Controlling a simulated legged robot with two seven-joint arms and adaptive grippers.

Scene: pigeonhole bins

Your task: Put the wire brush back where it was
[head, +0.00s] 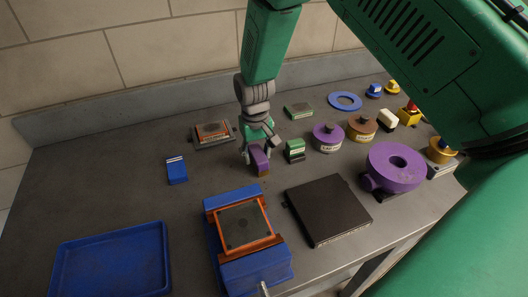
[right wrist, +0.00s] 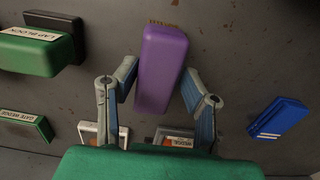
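A purple block with a brown underside (head: 259,160), which I take for the wire brush, stands on the grey table near the middle in the head view. It also shows in the right wrist view (right wrist: 161,70), between my fingers. In the right wrist view, the gripper's blue-grey finger pads (right wrist: 160,90) stand on either side of the block, with narrow gaps that look open. My left gripper is not in view.
A green block (head: 295,150) stands close right of the brush; a blue block (head: 177,171) lies to the left. In front are a blue-and-orange fixture (head: 223,193), a black plate (head: 328,210) and a blue tray (head: 112,260). Purple and brown round parts crowd the right.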

